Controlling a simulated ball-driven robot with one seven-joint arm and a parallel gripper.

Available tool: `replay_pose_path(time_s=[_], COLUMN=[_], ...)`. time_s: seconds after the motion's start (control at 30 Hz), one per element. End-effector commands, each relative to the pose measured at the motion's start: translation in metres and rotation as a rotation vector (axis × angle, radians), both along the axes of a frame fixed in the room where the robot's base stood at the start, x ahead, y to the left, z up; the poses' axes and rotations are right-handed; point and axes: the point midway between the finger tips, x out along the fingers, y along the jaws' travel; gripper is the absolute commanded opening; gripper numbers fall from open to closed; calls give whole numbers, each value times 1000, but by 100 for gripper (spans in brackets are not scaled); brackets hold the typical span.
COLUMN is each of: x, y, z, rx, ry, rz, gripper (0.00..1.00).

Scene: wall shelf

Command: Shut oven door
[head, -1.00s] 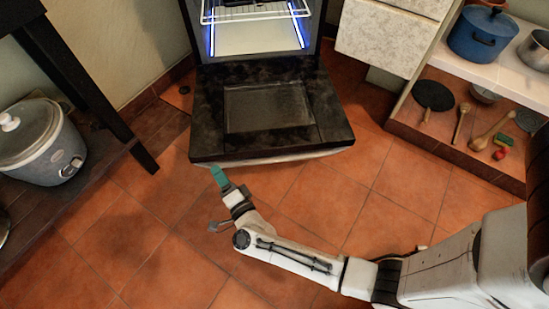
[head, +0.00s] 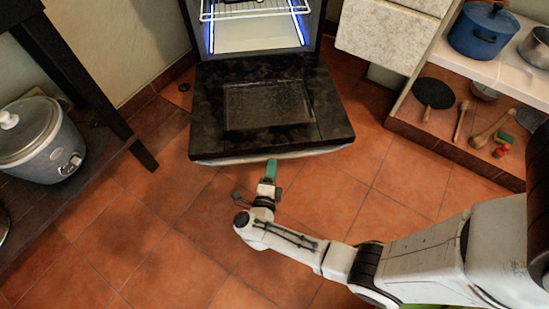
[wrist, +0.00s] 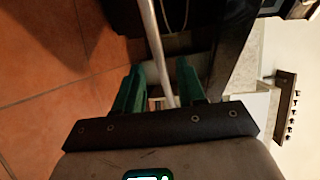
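The oven door (head: 265,105) is a dark panel, folded down and open below the lit oven cavity (head: 258,35). A pale bar (wrist: 157,45), which looks like the door handle, runs along its front edge. My gripper (head: 272,165) is at the front edge of the door, near the middle. In the wrist view its two green fingers (wrist: 159,66) stand apart, and the bar passes through the gap between them in the picture. I cannot tell whether the fingers touch the bar.
A drawer front (head: 388,38) is at the right of the oven. A shelf (head: 430,130) with pans, a blue pot (head: 483,32) and utensils stands further right. A rice cooker (head: 38,145) and a dark table leg are at the left. The tiled floor in front is clear.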

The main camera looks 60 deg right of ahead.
Motion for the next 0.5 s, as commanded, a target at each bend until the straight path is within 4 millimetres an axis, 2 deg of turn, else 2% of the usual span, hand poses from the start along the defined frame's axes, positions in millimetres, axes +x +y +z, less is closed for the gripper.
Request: replay_pose_path(time_s=[0.1,0.23,0.5], x=[9,17,22], y=[-19,-34,-46], z=[-4,-4,-3], rx=[0,0,-1], ry=[-3,-3,-1], rz=[-3,-1,2], gripper=[39,39,39])
